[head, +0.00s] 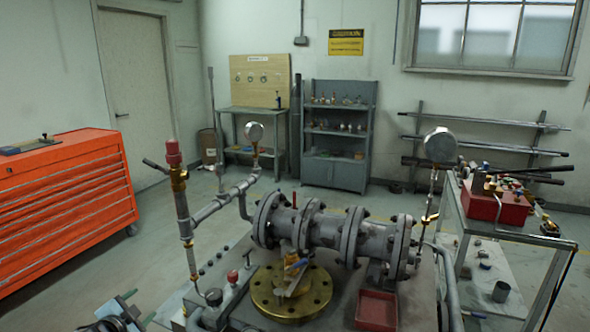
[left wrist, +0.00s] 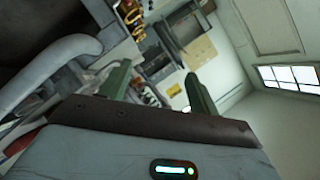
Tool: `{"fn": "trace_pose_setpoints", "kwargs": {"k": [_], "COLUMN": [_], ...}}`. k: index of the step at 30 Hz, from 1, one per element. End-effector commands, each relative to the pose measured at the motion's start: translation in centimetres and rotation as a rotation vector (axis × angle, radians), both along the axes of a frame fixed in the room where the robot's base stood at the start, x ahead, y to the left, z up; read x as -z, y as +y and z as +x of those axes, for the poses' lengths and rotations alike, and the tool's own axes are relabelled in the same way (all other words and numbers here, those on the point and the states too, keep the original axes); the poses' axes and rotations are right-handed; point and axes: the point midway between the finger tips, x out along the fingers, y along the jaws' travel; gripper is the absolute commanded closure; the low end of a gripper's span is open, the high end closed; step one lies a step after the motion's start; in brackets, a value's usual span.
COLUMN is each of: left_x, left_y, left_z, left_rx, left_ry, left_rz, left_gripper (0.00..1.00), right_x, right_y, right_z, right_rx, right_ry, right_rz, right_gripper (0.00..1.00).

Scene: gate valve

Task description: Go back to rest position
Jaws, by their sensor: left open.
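My left gripper (head: 138,306) is at the bottom left of the head view, low and left of the valve assembly, partly cut off by the frame edge. In the left wrist view its two green fingers (left wrist: 157,76) stand apart with nothing between them. The grey flanged gate valve pipe (head: 326,228) lies across the middle of the head view. A brass flange (head: 262,300) with a small handle sits in front of it. My left gripper is apart from both. My right gripper is in neither view.
A red-orange tool cabinet (head: 70,205) stands at the left. A red tray (head: 376,309) sits by the pipe. A metal cart (head: 500,232) carrying a red box (head: 495,206) is at the right. Grey shelves (head: 338,135) stand behind. The floor between cabinet and bench is clear.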

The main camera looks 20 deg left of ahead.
Motion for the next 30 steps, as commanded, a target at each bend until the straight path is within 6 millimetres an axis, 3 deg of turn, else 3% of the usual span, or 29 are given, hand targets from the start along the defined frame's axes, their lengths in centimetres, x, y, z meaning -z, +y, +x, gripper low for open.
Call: {"fn": "trace_pose_setpoints", "kwargs": {"k": [1, 8, 15, 19, 24, 30], "left_x": [1.9, 10.3, 16.9, 18.6, 18.8, 18.1], "left_y": [-1.6, -10.3, -21.2, -27.1, -33.4, -36.8], "left_z": [-1.0, -7.1, -16.5, -22.1, -28.3, -31.7], "left_rx": [0.012, 0.057, 0.07, 0.049, -0.002, -0.049], "left_ry": [0.021, 0.127, 0.24, 0.296, 0.347, 0.371], "left_rz": [-0.031, -0.196, -0.418, -0.551, -0.706, -0.8], "left_gripper": [0.38, 0.38, 0.38, 0.38, 0.38, 0.38], "right_x": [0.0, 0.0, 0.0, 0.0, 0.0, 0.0], "right_y": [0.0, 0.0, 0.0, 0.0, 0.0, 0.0], "right_z": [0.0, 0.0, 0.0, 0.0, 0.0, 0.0], "right_rx": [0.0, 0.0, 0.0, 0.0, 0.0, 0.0], "right_ry": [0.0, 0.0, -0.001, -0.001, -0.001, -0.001], "right_rz": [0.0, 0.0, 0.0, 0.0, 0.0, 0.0], "right_gripper": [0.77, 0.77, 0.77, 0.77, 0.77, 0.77]}}
